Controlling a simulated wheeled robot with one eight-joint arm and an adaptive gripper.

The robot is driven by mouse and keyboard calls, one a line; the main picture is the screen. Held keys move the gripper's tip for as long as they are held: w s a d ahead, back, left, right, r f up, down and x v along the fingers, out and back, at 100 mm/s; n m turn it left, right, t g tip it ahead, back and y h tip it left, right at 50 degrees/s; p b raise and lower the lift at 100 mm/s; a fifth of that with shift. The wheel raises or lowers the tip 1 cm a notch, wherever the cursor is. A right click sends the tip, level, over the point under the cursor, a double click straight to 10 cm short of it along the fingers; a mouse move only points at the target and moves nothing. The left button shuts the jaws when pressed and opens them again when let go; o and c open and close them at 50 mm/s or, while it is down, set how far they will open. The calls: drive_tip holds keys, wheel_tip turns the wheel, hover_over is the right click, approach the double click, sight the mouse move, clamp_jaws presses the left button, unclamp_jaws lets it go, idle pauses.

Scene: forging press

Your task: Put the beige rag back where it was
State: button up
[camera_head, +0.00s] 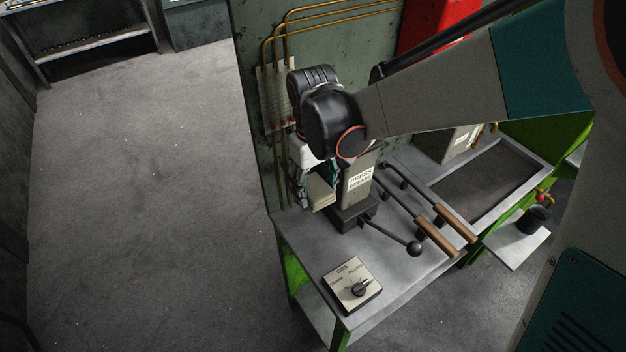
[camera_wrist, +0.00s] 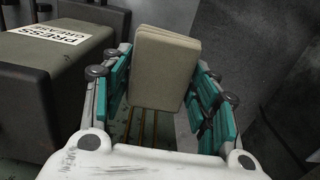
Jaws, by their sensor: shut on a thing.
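The beige rag (camera_wrist: 165,68) is a folded, flat pad. In the wrist view it stands between the two teal finger pads of my gripper (camera_wrist: 162,90), which is shut on it. In the head view the rag (camera_head: 321,190) shows below my gripper (camera_head: 302,188), beside the press grease box (camera_head: 357,182) at the back left of the bench. My wrist hides part of the gripper and rag there. I cannot tell whether the rag touches the bench.
The metal bench (camera_head: 310,245) carries a lever with a black knob (camera_head: 414,248), two wooden-handled tools (camera_head: 436,240) and a dial box (camera_head: 352,285). A shallow tray (camera_head: 490,180) lies at the right. Brass pipes (camera_head: 275,50) run up the panel behind. Open floor lies left.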

sight(314, 238)
drive_tip(key=f+b, duration=0.6)
drive_tip(key=f, duration=0.4)
drive_tip(key=f+b, duration=0.7)
drive_tip(key=f, duration=0.3)
drive_tip(key=shift+w+a+f, duration=0.1)
drive_tip(key=shift+w, duration=0.1)
drive_tip(key=shift+f+b, duration=0.15)
drive_tip(key=shift+b, duration=0.2)
drive_tip(key=o, duration=1.4)
wheel_tip(314, 238, up, 12)
drive_tip(key=p, duration=0.4)
drive_tip(key=shift+w+a+r, duration=0.15)
drive_tip(key=shift+r, duration=0.05)
drive_tip(key=shift+f, duration=0.1)
